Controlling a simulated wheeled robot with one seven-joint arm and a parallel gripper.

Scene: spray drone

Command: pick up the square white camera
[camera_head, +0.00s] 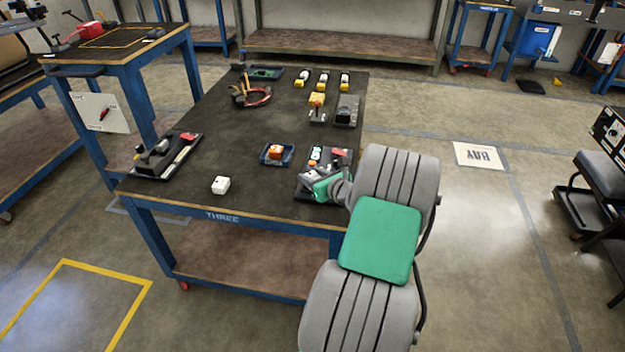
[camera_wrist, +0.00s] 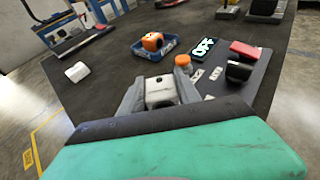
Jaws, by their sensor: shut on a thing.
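The square white camera (camera_wrist: 160,89) with a dark round lens sits between the two grey fingers of my gripper (camera_wrist: 159,86) in the wrist view. My gripper is shut on it, with a finger on either side. In the head view my gripper (camera_head: 311,183) is over the near right part of the black table (camera_head: 225,125), at a dark mat, and mostly hides the camera. I cannot tell whether the camera still touches the mat.
Another small white block (camera_head: 221,185) stands alone near the front edge; it also shows in the wrist view (camera_wrist: 77,72). A blue tray (camera_head: 264,158) holds an orange item (camera_head: 276,153).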

